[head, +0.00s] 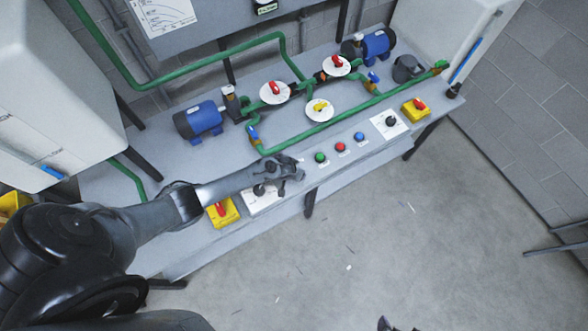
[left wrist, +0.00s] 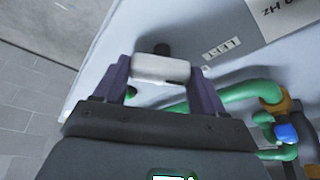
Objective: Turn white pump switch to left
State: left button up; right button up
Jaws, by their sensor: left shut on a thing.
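My left gripper (head: 287,172) reaches in from the left, over the front strip of the bench. In the left wrist view its two purple-grey fingers (left wrist: 160,75) are shut on a pale, blocky handle (left wrist: 161,69), which I take to be the white pump switch. A white plate (head: 262,204) with a black knob (head: 259,190) lies beside the gripper. A dark shape (head: 384,323) at the bottom edge may be my right gripper; its jaws cannot be read.
Green (head: 320,157), red (head: 340,147) and blue (head: 359,136) buttons lie right of the left gripper. Yellow-based red switches sit nearby (head: 222,212) and at the far right (head: 415,109). Green pipes, valves and blue pumps (head: 198,121) stand behind. The floor in front is open.

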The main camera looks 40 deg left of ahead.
pick_arm(q)
jog(key=shift+d+n+y+p, duration=0.15)
jog(key=shift+n+y+p, duration=0.2)
jog(key=shift+n, duration=0.75)
jog(key=shift+n+y, duration=0.25)
jog(key=shift+n, duration=0.15)
jog(key=o, duration=1)
jog(key=shift+o, duration=0.2)
